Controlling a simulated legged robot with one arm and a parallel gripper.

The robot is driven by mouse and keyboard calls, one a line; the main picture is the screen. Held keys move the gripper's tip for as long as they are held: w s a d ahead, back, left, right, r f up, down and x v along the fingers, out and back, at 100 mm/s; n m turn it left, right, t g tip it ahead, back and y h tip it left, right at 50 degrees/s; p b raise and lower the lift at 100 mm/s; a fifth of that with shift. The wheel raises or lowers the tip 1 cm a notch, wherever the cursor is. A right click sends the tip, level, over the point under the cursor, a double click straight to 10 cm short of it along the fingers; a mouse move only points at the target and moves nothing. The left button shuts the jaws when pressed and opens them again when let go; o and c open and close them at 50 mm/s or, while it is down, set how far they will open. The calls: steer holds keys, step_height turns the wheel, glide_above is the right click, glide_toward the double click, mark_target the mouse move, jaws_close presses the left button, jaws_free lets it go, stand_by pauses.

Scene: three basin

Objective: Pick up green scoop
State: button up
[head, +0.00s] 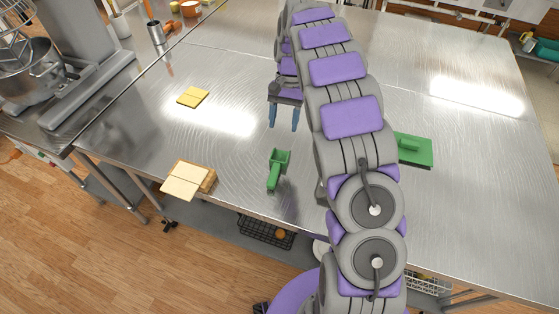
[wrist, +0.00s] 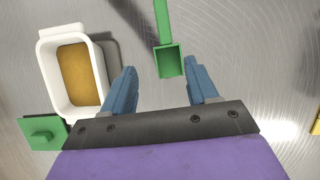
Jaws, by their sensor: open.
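The green scoop (head: 277,169) lies on the steel table in the head view, with its square cup away from the camera and its handle toward the table's near edge. In the wrist view the scoop (wrist: 169,60) is at the top centre, its open cup toward my gripper. My gripper (head: 283,128) is open and empty, with its blue fingers pointing down on the far side of the scoop in the head view. In the wrist view my gripper (wrist: 161,82) has its fingers apart, with the cup's end near the gap between them. I cannot tell the exact height.
A green board with a handle (head: 414,150) lies right of my arm. A white basin (wrist: 45,70) with brown contents (wrist: 79,74) shows in the wrist view. Yellow squares (head: 193,97) and a box with pale flaps (head: 186,182) are at left.

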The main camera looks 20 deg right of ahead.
steer(key=b, duration=0.2)
glide_above(275, 168)
steer(key=w+d, duration=0.1)
steer(key=d, duration=0.1)
step_height(275, 168, down, 10)
steer(key=shift+w+a+f, duration=0.1)
steer(key=shift+f, duration=0.15)
steer(key=shift+w+a+b+x, duration=0.1)
steer(key=shift+b+x, duration=0.25)
steer(key=shift+x, duration=0.5)
steer(key=shift+w+a+b+x, duration=0.1)
steer(key=shift+b+x, duration=0.3)
steer(key=shift+x, duration=0.5)
steer(key=shift+w+a+b+x, duration=0.15)
steer(key=shift+b+x, duration=0.2)
steer(key=shift+x, duration=0.5)
steer(key=shift+c, duration=0.3)
jaws_close()
